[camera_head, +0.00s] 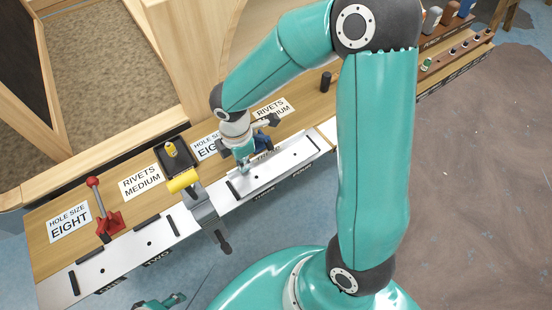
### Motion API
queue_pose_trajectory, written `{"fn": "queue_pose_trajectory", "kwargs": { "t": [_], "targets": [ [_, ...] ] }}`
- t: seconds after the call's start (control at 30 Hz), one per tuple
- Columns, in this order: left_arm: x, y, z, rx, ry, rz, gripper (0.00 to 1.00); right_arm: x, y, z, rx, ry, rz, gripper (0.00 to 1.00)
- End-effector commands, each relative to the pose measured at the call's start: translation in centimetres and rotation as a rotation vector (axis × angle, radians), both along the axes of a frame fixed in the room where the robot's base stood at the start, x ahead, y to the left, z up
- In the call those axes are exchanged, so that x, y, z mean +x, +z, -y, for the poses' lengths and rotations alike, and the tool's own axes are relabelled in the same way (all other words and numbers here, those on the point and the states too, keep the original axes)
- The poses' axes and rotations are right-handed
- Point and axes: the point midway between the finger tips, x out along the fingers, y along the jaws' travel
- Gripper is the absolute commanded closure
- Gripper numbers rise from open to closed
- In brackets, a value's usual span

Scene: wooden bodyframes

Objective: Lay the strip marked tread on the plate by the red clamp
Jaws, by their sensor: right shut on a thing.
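The red clamp (106,216) stands at the left of the bench, its lever upright. The pale metal plate (118,258) lies in front of it, with short dark strips on it. My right gripper (246,168) reaches down over the plate further right (290,160), beside the blue clamp (264,141). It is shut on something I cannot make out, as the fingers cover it. I cannot read the word tread on any strip. Part of my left gripper (163,301) shows at the bottom edge; its fingers are unclear.
A yellow-handled clamp (184,181) with a grey body juts over the bench's front edge, between the red clamp and my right gripper. A black tray (171,151) holds a small yellow item. Printed signs (141,182) lie along the bench. A wooden frame (88,149) stands behind.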

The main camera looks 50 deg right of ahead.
Motion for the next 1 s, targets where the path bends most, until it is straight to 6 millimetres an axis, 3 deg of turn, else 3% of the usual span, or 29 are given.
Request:
{"fn": "queue_pose_trajectory", "kwargs": {
  "t": [0.37,1.0],
  "targets": [
    [0.0,0.2,0.0,0.000,0.000,0.000,0.51,-0.2,0.4,-0.1,0.000,0.001,0.001,1.00],
    [0.0,-0.5,0.0,0.000,0.000,0.000,0.51,-2.6,0.3,-0.7,0.000,0.002,0.002,1.00]
  ]
}}
